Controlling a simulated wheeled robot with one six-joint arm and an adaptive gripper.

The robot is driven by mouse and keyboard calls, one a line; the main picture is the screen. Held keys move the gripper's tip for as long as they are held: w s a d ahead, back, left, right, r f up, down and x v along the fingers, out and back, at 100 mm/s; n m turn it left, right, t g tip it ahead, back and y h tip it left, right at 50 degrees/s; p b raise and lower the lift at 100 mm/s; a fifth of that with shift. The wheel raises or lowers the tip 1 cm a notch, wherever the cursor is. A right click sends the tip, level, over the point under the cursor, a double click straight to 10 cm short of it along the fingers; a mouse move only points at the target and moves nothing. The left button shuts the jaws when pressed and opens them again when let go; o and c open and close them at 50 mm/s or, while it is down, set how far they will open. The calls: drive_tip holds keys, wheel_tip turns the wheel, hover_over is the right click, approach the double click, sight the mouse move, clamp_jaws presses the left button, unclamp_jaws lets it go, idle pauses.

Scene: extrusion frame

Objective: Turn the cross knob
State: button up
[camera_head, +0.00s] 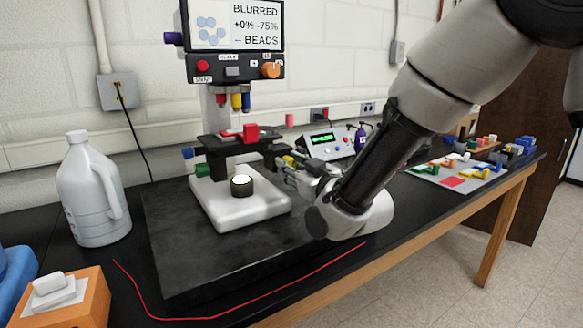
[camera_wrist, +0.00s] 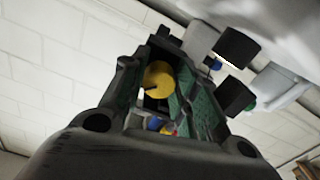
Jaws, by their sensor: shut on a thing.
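The microscope (camera_head: 230,142) stands on a white base on the dark bench, with small coloured knobs at the sides of its stage. My gripper (camera_head: 290,174) reaches in from the right at stage height. In the wrist view, my gripper (camera_wrist: 160,92) has its green-lined fingers on either side of a round yellow knob (camera_wrist: 158,78), shut on it. The yellow knob also shows in the head view (camera_head: 288,160), mostly hidden by the fingers. I cannot tell a cross shape on it. The screen (camera_head: 235,24) reads "BLURRED", "+0% -75%" and "-- BEADS".
A jug (camera_head: 90,195) stands left of the microscope. A green-display device (camera_head: 325,144) is behind my wrist. A tray with coloured parts (camera_head: 452,181) lies at the right. A red cord (camera_head: 235,308) runs along the front. The front of the dark mat is clear.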

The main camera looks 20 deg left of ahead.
drive_tip(key=o, duration=1)
drive_tip(key=v, duration=1.2)
